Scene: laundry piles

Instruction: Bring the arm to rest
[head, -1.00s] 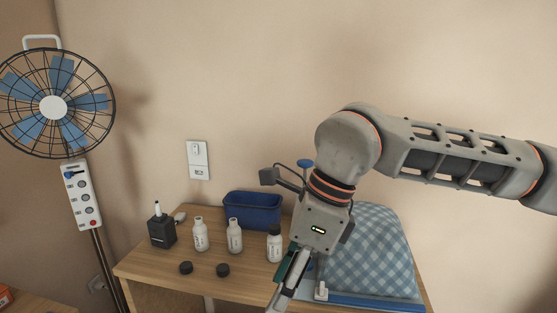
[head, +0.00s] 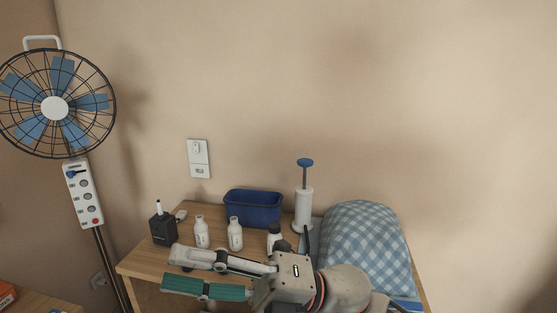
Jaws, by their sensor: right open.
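My right arm comes in from the bottom right of the head view, low in front of the table. My right gripper (head: 188,270) points left, with its two fingers apart and nothing between them. It overlaps the front part of the wooden table (head: 150,262) in the picture. My left gripper does not show.
On the table stand a black box (head: 162,230), white bottles (head: 235,234), a blue bin (head: 253,208), a white pump with a blue knob (head: 303,208) and a blue checked cloth bundle (head: 362,245). A fan (head: 54,108) stands at left.

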